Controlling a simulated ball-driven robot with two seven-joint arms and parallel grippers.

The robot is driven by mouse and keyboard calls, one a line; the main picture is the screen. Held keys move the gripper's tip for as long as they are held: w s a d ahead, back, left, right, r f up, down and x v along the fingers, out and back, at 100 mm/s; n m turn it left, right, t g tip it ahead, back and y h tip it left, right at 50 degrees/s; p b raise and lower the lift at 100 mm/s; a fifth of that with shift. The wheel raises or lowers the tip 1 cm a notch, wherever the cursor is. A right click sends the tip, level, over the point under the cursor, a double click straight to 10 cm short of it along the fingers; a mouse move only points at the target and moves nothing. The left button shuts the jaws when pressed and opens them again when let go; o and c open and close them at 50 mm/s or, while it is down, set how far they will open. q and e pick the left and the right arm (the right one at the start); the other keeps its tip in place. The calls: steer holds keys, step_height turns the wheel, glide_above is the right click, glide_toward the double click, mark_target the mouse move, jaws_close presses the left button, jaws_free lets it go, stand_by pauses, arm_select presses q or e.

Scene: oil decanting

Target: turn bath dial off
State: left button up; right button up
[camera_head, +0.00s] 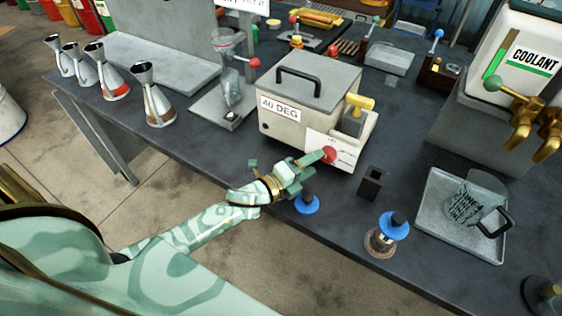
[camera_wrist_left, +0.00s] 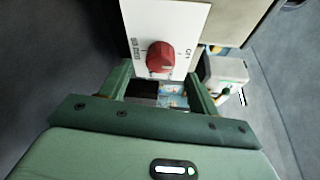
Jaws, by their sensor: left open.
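The bath is a grey-beige box (camera_head: 300,118) labelled "40 DEG" with a lidded top and black handle, standing on the dark bench. Its red dial (camera_head: 328,154) sits on a white plate on the front face. The dial also shows in the left wrist view (camera_wrist_left: 160,57), with markings on the plate to both sides of it. My left gripper (camera_head: 307,163) is open at the dial, its fingers pointing toward it. In the left wrist view the two fingers (camera_wrist_left: 160,85) lie just below the dial, one to each side; contact cannot be told. My right gripper is not in view.
A yellow-handled valve (camera_head: 358,105) is on the bath's right side. A small black holder (camera_head: 372,182), blue-topped items (camera_head: 394,225) and a metal tray (camera_head: 462,240) stand to the right. Metal funnel-topped cans (camera_head: 150,97) stand left. The coolant container (camera_head: 520,50) is far right.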

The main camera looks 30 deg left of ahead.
arm_select(q)
steer(key=v, duration=1.3)
